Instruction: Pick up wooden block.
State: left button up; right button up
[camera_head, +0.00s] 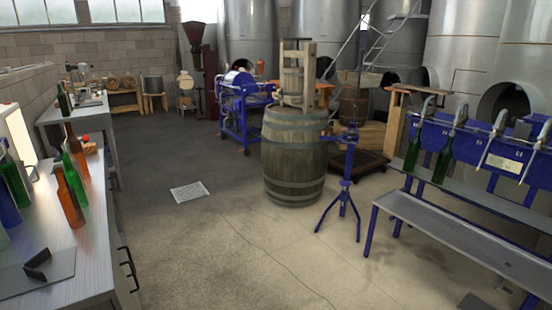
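I cannot make out a wooden block for certain. A small light-brown item (89,149) lies on the left workbench beside a small red object; it is too small to tell whether it is a block. Neither of my grippers is in view.
The left workbench (98,225) holds green, orange and blue bottles and a grey board (42,280) with a dark angled piece. A wooden barrel (294,155) stands mid-floor beside a blue stand (346,185). A blue bottling rack (465,145) is right. The floor between bench and barrel is mostly clear, with a grate.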

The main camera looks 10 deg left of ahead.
aim_at(91, 150)
jog(key=i, duration=1.3)
jog(key=i+u, duration=0.25)
jog(key=i, duration=0.4)
jog(key=i+l+u, duration=0.2)
jog(key=i, duration=0.45)
jog(key=i+j+u, duration=0.1)
jog(key=i+u, duration=0.3)
jog(key=i, duration=0.15)
jog(key=i+u, duration=0.4)
jog(key=i, duration=0.15)
jog(key=i+l+u, duration=0.1)
jog(key=i+u, duration=0.15)
jog(key=i, duration=2.35)
jog(key=i+l, duration=0.1)
jog(key=i, duration=0.5)
jog(key=i+u, duration=0.15)
jog(key=i, duration=0.4)
jog(key=u, duration=2.85)
jog(key=k+l, duration=0.05)
